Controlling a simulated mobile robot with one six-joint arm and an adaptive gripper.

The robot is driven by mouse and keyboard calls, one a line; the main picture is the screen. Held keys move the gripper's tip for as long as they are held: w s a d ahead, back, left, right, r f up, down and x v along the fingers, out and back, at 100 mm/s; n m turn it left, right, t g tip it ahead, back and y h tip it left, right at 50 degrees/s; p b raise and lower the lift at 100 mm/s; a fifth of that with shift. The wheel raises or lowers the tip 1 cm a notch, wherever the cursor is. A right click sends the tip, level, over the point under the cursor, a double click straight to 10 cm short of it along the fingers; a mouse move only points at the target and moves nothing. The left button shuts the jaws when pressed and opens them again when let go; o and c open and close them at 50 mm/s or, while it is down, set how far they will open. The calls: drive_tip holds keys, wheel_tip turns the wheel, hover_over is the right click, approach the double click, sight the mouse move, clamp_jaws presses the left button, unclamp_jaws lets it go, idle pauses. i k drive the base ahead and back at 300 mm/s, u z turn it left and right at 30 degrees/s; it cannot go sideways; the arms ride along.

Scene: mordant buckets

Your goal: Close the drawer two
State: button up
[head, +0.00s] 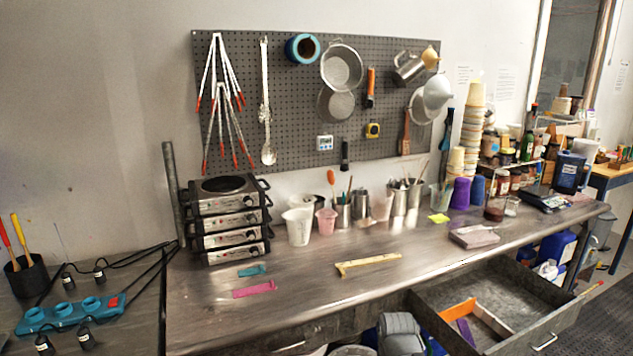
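A grey metal drawer (574,308) under the workbench at the lower right is pulled well out. Its inside is open to view from above, and its front panel faces the lower right. A metal handle (544,342) sits on that front panel, close to the picture's bottom edge. Inside the drawer lies an orange and white open box (458,308) with a purple strip in it. No number shows on the drawer, so I cannot tell from a label that it is drawer two. My gripper is not in view.
The workbench (310,285) holds stacked hot plates (228,215), cups and a pink block (474,237). A grey rounded shape (399,332) stands left of the drawer; I cannot tell what it is. Blue containers (555,250) stand below the bench. Dark floor (608,325) shows at right.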

sight(517, 310)
drive_tip(key=z, duration=1.05)
drive_tip(key=k, duration=0.45)
drive_tip(key=z, duration=0.2)
drive_tip(key=i, duration=0.45)
